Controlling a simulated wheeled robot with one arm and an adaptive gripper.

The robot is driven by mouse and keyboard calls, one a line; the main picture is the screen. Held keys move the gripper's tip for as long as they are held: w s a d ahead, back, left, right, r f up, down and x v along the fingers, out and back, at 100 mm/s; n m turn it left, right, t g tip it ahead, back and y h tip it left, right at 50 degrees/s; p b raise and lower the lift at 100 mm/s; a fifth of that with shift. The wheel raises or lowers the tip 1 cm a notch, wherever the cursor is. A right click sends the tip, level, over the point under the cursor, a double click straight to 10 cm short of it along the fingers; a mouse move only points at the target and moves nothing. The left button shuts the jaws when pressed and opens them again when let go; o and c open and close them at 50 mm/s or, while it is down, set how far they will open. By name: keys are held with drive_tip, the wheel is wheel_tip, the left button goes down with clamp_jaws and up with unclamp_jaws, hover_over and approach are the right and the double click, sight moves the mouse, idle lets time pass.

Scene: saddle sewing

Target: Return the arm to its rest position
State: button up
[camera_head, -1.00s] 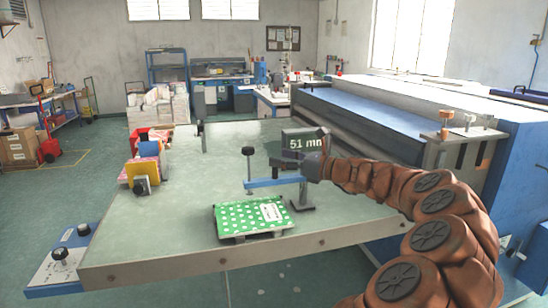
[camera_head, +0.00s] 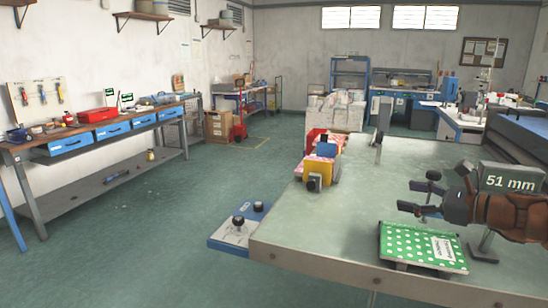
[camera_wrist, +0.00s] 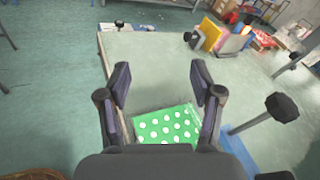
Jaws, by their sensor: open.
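My gripper (camera_head: 408,197) is at the right of the head view, above the table (camera_head: 345,215). Its two fingers are spread, with nothing between them. My brown-sleeved arm reaches in from the right edge. In the wrist view the open gripper (camera_wrist: 160,88) points out over the table. A green pad with white dots and a white label (camera_head: 415,245) lies near the table's front edge, below my gripper. It also shows between the fingers in the wrist view (camera_wrist: 165,126), apart from them.
A sign reading 51 mm (camera_head: 510,181) stands behind my wrist. A black-knobbed post (camera_wrist: 282,107) rises right of the gripper in the wrist view. Colored blocks (camera_head: 322,165) stand at the table's left. A workbench (camera_head: 100,140) lines the left wall. Open floor lies between.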

drive_tip(key=s+a+f+n+g, duration=0.2)
drive_tip(key=s+a+n+g, duration=0.15)
drive_tip(key=a, duration=0.45)
drive_tip(key=s+a+f+n+g, duration=0.1)
drive_tip(key=s+a+n+g, duration=0.2)
drive_tip(key=a, duration=0.4)
drive_tip(key=s+a+f+n+g+h, duration=0.2)
drive_tip(key=s+a+f+n+g, duration=0.3)
drive_tip(key=s+a+n, duration=0.4)
drive_tip(key=s+d+f+n+h, duration=0.2)
drive_tip(key=s+f+n, duration=0.1)
drive_tip(key=s, duration=0.4)
drive_tip(key=s+d+f+n+g+h+p, duration=0.1)
drive_tip(key=s+d+f+n+h, duration=0.2)
drive_tip(key=s, duration=0.4)
drive_tip(key=s+d+f+n+g+h, duration=0.1)
drive_tip(key=s+d+f+n+h, duration=0.1)
drive_tip(key=s, duration=0.5)
wheel_tip(320, 180, down, 2)
drive_tip(key=shift+s+d+f+n+h+p, duration=0.1)
drive_tip(key=shift+s+d+n+h+p, duration=0.15)
drive_tip(key=shift+d+n+h+p, duration=0.3)
